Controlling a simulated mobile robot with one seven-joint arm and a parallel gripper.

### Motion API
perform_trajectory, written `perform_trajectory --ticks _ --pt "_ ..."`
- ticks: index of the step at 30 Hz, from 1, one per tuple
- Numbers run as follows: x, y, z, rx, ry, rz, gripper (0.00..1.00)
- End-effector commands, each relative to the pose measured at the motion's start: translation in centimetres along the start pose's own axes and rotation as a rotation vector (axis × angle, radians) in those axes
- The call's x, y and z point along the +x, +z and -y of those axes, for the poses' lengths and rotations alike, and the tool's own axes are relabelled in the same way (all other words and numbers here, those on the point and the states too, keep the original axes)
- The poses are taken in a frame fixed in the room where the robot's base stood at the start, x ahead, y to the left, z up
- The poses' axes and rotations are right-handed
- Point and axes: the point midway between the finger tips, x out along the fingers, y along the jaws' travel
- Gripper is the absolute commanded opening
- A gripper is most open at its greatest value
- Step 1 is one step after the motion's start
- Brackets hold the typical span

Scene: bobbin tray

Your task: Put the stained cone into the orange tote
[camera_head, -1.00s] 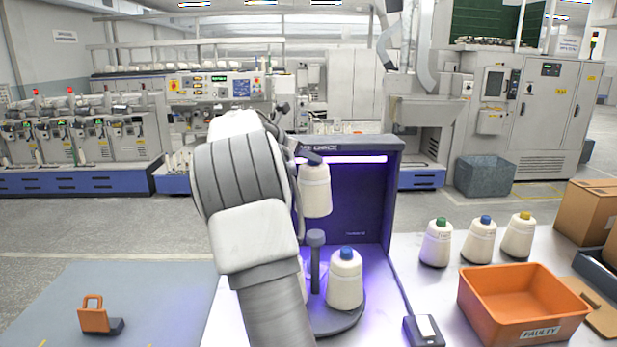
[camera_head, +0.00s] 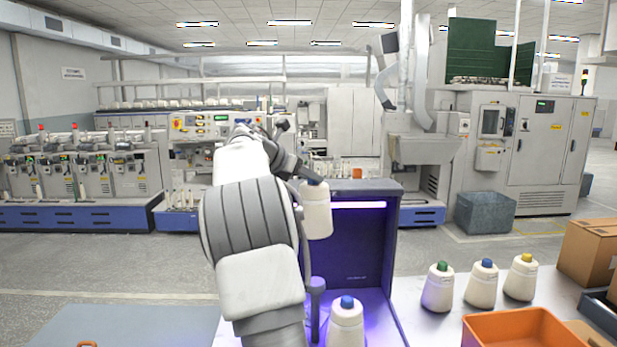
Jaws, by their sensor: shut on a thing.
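My gripper (camera_head: 308,176) is shut on the top of a cream cone (camera_head: 317,210), which hangs upright in front of the purple-lit check booth (camera_head: 363,245). I cannot make out a stain on this cone from here. Another cone with a blue tip (camera_head: 346,325) stands below it in the booth, next to a grey post (camera_head: 316,298). The orange tote (camera_head: 525,328) is at the lower right on the table, cut off by the picture's lower edge. My arm hides the left part of the booth.
Three cones stand on the table behind the tote, with green (camera_head: 438,287), blue (camera_head: 482,284) and yellow (camera_head: 521,277) tips. A cardboard box (camera_head: 588,250) is at the right edge. A blue-grey mat (camera_head: 120,325) lies at lower left.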

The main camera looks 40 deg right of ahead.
Motion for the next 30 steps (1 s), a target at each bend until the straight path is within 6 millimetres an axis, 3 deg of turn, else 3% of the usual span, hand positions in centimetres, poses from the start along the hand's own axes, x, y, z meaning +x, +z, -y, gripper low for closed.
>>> perform_trajectory --ticks 3,30 --pt "-1.0 1.8 0.0 0.001 0.001 0.003 0.0" --pt "-5.4 9.9 0.0 0.001 0.001 0.002 0.0"
